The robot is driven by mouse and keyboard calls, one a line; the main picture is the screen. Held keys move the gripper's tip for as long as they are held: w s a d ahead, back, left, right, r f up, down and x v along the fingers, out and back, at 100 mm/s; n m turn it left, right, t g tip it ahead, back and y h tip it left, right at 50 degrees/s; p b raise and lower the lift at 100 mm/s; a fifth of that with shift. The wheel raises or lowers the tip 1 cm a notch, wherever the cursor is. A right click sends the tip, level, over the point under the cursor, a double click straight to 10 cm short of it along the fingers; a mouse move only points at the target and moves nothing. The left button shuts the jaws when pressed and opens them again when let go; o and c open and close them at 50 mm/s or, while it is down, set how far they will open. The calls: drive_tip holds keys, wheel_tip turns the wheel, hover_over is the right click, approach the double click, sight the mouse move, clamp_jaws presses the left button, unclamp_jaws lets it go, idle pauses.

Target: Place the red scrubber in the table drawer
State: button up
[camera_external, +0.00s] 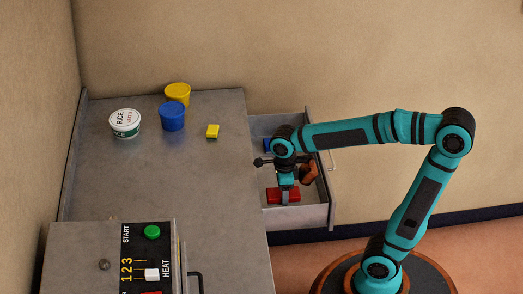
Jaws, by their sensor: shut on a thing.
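The table drawer (317,215) is pulled open on the right side of the grey table. The red scrubber (274,196) is inside the drawer's outline, near its front left corner. My gripper (286,190) points down into the drawer and is shut on the scrubber. The gripper covers part of the scrubber's middle. I cannot tell whether the scrubber touches the drawer floor. My arm reaches in from the right and hides part of the drawer.
A blue item (268,145) lies at the drawer's back left. A yellow and green sponge (212,131), blue cup (172,117), yellow cup (177,93) and rice tub (125,123) stand on the table. A heating appliance (90,254) is at the front left. The table's middle is clear.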

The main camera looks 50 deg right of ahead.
drive_tip(key=shift+f, duration=1.35)
drive_tip(key=shift+f, duration=0.1)
drive_tip(key=shift+f, duration=0.35)
drive_tip(key=shift+s+d+f, duration=0.1)
drive_tip(key=shift+s+f, duration=0.05)
drive_tip(key=shift+f, duration=0.05)
drive_tip(key=o, duration=1)
drive_tip(key=shift+f, duration=0.1)
drive_tip(key=shift+o, duration=0.2)
drive_tip(key=r, duration=1.3)
drive_tip(key=shift+w+r, duration=0.2)
drive_tip(key=shift+r, duration=0.1)
